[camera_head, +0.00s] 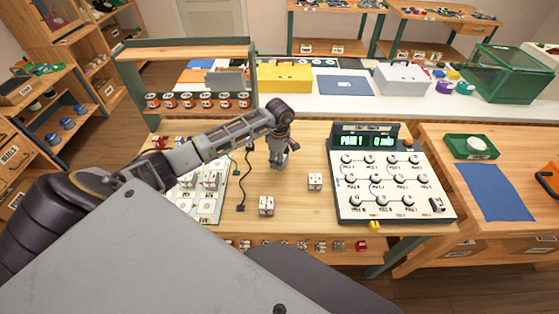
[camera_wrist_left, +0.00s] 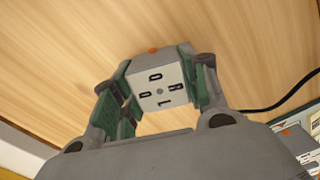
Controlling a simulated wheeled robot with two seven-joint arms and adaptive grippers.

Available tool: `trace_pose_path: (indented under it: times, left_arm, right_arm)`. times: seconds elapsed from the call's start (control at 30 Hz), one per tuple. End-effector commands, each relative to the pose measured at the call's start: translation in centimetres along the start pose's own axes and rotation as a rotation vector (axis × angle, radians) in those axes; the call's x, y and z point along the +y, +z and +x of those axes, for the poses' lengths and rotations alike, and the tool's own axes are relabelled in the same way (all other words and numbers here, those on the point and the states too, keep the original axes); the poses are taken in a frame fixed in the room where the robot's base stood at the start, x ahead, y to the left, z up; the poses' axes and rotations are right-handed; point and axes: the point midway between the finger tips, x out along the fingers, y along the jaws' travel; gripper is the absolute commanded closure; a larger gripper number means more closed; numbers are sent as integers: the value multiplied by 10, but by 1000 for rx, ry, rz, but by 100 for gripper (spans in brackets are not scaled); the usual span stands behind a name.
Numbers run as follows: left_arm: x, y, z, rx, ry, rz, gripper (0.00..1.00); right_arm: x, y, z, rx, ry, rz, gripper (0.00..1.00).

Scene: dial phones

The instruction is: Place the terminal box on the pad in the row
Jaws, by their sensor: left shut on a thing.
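My left gripper (camera_head: 283,160) hangs over the middle of the wooden table, fingers pointing down. In the head view the held box is mostly hidden by the gripper.
A white dial panel (camera_head: 392,190) with a lit green display stands at right. A black cable (camera_head: 242,185) lies between board and gripper. Bare table lies around the loose boxes.

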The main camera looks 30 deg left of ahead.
Motion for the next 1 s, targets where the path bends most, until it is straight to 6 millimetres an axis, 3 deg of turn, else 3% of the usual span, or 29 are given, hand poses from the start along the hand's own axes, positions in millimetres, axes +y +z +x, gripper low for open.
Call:
trace_pose_path:
  times: [0.27, 0.7, 1.0]
  left_arm:
    - [1, 0, -20, 0, 4, 0, 85]
    - [1, 0, -81, 0, 4, 1, 85]
    - [0, 0, -99, 0, 1, 0, 85]
  right_arm:
    - [0, 0, 2, 0, 0, 0, 60]
    - [6, 0, 9, 2, 7, -1, 60]
    - [11, -5, 11, 8, 12, -1, 60]
